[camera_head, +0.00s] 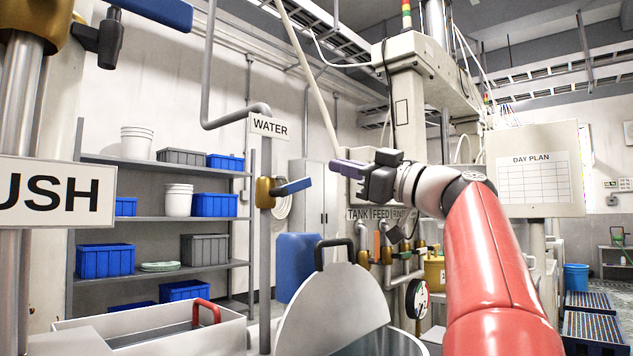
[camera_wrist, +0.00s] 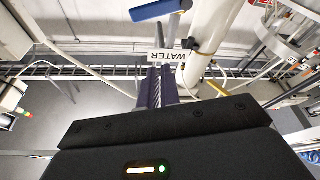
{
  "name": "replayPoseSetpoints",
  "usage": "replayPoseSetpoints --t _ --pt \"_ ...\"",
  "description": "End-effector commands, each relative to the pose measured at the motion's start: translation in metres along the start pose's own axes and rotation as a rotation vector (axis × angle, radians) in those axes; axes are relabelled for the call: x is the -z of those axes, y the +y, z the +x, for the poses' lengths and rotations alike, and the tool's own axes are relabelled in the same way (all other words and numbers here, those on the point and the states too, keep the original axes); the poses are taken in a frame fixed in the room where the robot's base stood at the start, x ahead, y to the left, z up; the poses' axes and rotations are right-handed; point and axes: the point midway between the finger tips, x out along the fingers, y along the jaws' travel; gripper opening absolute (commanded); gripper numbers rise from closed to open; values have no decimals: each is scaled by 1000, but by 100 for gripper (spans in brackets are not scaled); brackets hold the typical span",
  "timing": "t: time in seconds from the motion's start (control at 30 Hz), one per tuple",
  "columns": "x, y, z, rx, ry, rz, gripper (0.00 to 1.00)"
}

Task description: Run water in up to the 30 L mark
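The WATER sign (camera_head: 268,126) is on a grey upright pipe, above a brass valve (camera_head: 264,192) whose blue lever (camera_head: 293,187) points right and slightly up. In the wrist view the sign (camera_wrist: 167,56) appears upside down beyond my fingertips, with a blue lever (camera_wrist: 160,9) above it. My gripper (camera_head: 348,168) is raised to the right of the valve, apart from the lever. Its purple fingers (camera_wrist: 158,88) look close together with nothing held. A round grey lid (camera_head: 335,312) with a black handle stands tilted up over a tank (camera_head: 410,338). No water or litre mark can be read.
A sign ending in USH (camera_head: 60,191) hangs at left, with another blue lever (camera_head: 160,12) above. A TANK FEED sign (camera_head: 372,214) and several valves stand behind the lid, near a round gauge (camera_head: 417,298). A pale trough (camera_head: 150,335) is at lower left.

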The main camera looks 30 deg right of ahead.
Motion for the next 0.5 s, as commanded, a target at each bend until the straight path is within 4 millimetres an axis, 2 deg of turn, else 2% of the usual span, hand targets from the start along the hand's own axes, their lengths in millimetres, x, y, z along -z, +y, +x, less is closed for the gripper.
replayPoseSetpoints --t 0.17,0.5 --pt "4 1 20 2 12 1 0" --pt "7 1 93 3 10 3 0"
